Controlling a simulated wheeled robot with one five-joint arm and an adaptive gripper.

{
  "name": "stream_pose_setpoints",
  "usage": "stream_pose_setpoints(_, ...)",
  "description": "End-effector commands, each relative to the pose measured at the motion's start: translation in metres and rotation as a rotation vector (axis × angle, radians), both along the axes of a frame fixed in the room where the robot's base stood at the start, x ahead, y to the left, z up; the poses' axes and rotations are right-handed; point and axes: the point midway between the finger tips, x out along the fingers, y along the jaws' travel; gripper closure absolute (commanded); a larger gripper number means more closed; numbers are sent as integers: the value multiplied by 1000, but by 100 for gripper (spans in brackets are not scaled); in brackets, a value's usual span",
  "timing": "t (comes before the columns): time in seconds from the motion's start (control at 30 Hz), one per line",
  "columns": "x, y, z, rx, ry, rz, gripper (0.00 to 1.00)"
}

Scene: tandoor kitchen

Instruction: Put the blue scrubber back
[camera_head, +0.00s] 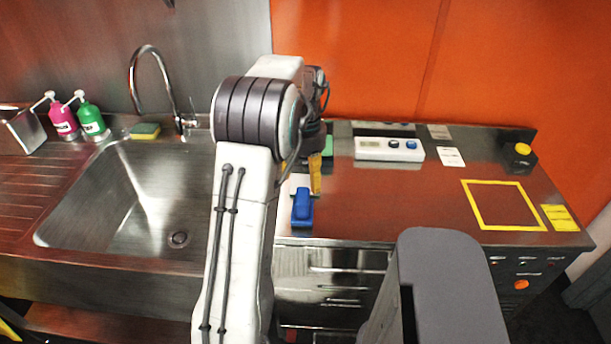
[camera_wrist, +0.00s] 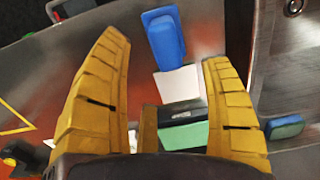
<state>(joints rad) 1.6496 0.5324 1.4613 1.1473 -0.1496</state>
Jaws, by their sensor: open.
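The blue scrubber (camera_head: 302,207) lies at the front edge of the counter, just right of the sink. It has a raised grip on top and shows in the wrist view (camera_wrist: 165,38) near the top, beyond the fingertips. My gripper (camera_head: 316,175) is partly hidden behind my arm, with one yellow finger showing behind the scrubber. In the wrist view its two yellow fingers (camera_wrist: 164,50) are wide apart with nothing held between them. A white card (camera_wrist: 180,85) lies flat just behind the scrubber. A green block with a dark part (camera_wrist: 184,136) is farther back.
The steel sink (camera_head: 62,208) with its faucet (camera_head: 152,60) is at left. A green-and-yellow sponge (camera_head: 145,131) and two pump bottles (camera_head: 63,120) stand behind it. The counter's middle right is clear up to a yellow outline (camera_head: 471,205).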

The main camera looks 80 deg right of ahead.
Motion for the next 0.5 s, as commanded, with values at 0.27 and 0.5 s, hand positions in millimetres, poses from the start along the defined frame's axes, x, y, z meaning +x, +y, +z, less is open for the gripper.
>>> stream_pose_setpoints(0.27, 0, 0, 14, -2, 0, 0, 28)
stream_pose_setpoints(0.5, 21, 5, 22, -10, 0, 42, 28)
